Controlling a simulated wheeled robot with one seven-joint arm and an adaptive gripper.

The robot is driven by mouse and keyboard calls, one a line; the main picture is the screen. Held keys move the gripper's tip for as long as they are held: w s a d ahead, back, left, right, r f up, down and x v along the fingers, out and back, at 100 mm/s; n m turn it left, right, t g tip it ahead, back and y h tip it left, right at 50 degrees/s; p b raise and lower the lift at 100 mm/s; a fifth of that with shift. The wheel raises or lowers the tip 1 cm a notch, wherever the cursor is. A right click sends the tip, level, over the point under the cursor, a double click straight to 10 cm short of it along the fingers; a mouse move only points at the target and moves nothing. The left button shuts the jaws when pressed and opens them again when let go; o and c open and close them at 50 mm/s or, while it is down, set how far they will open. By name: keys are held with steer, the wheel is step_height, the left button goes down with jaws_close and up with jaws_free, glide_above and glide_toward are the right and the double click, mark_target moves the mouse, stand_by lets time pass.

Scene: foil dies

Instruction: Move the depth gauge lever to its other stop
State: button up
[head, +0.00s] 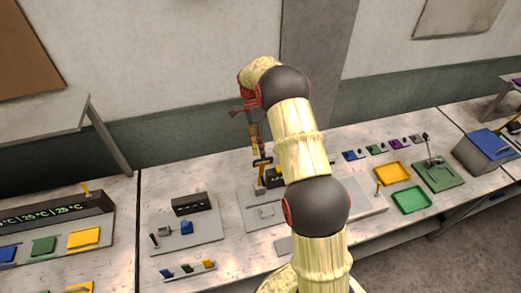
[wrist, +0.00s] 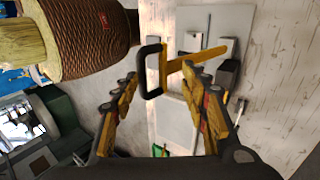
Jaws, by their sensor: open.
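A yellow lever with a black loop handle, likely the depth gauge lever, shows in the wrist view (wrist: 203,55) and small in the head view (head: 262,162). It stands at a grey machine plate (head: 249,219) in the middle of the bench. My gripper is open, pointing down at the lever; it shows in the head view (head: 257,146) and in the wrist view (wrist: 158,74). In the wrist view the black handle lies between the two fingertips, nearer the left one. I cannot tell whether either finger touches it. My arm hides part of the machine in the head view.
Left of the machine is a grey plate (head: 188,244) with a dark block and blue part. Yellow tray (head: 393,173), green tray (head: 411,200) and a green-based device (head: 440,180) stand to the right. Bare bench (head: 160,190) shows between stations.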

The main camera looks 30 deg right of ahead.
steer(key=shift+f, duration=0.25)
stand_by(0.3)
steer(key=v, duration=1.2)
steer(key=shift+r, duration=0.3)
steer(key=shift+d, duration=0.1)
steer(key=shift+w, duration=0.1)
